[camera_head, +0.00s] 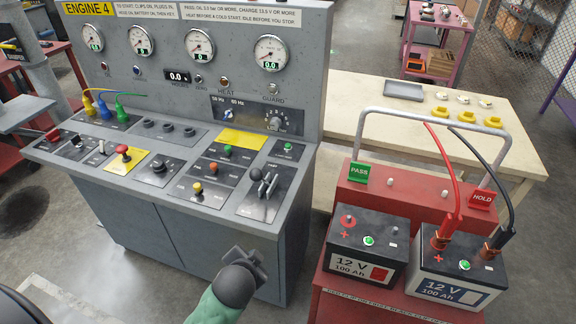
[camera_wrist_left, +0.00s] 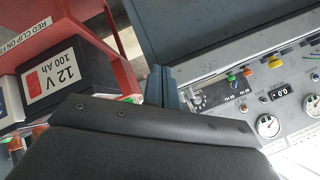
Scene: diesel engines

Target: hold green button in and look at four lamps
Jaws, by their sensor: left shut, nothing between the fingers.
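A small green button (camera_head: 287,146) sits on its own plate at the right of the sloping console; its caption is too small to read. Another green button (camera_head: 227,149) stands above an orange and a yellow one. Below the gauges are four small round lamps: a reddish one (camera_head: 104,66), a blue one (camera_head: 137,71), an amber one (camera_head: 224,81) and a pale one (camera_head: 273,88). None looks clearly lit. My left gripper (camera_head: 248,258) is shut and empty, in front of the console's lower right, apart from the buttons. Its fingers (camera_wrist_left: 163,86) show in the left wrist view.
The grey console (camera_head: 160,215) has levers (camera_head: 264,184) and a red mushroom button (camera_head: 123,152). A red cart (camera_head: 350,298) to the right carries two 12 V batteries (camera_head: 366,243). A cream table (camera_head: 400,125) stands behind. Floor is open at the lower left.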

